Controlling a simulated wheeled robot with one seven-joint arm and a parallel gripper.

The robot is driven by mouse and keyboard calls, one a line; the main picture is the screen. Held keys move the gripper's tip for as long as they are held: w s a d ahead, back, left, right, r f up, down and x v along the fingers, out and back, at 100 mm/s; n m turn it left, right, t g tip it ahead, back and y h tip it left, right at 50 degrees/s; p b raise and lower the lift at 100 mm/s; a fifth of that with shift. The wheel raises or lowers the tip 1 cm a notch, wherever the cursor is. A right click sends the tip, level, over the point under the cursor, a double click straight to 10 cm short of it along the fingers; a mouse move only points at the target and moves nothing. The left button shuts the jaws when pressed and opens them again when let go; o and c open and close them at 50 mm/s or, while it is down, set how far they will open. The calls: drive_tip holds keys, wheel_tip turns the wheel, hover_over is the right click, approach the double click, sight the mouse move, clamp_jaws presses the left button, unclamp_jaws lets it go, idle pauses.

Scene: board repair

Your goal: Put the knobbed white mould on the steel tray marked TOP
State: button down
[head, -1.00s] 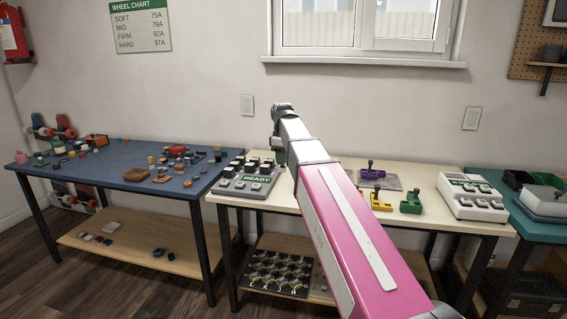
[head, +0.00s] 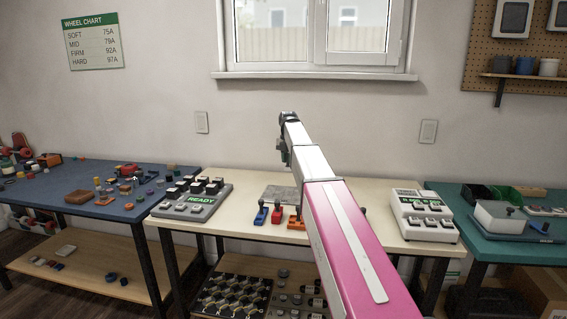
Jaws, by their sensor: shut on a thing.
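A grey metal-looking plate (head: 281,192) lies at the back of the cream table, partly behind my arm. I can read no TOP mark on it. My pink and white arm reaches forward over the cream table. Its dark wrist end stands above the table, against the wall below the window. My gripper's fingers and anything in them are hidden behind the arm.
A READY panel (head: 193,200) is left, a white keyed machine (head: 424,216) right. The blue table (head: 60,190) is cluttered. Shelves below hold more parts.

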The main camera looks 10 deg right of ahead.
drive_tip(key=shift+w+d+n, duration=0.3)
drive_tip(key=shift+w+d, duration=0.05)
drive_tip(key=shift+d, duration=0.2)
drive_tip(key=shift+f, duration=4.55)
drive_tip(key=shift+f, duration=0.45)
drive_tip(key=c, duration=0.9)
unclamp_jaws()
wheel_tip(320, 180, up, 11)
drive_tip(key=shift+f, duration=0.1)
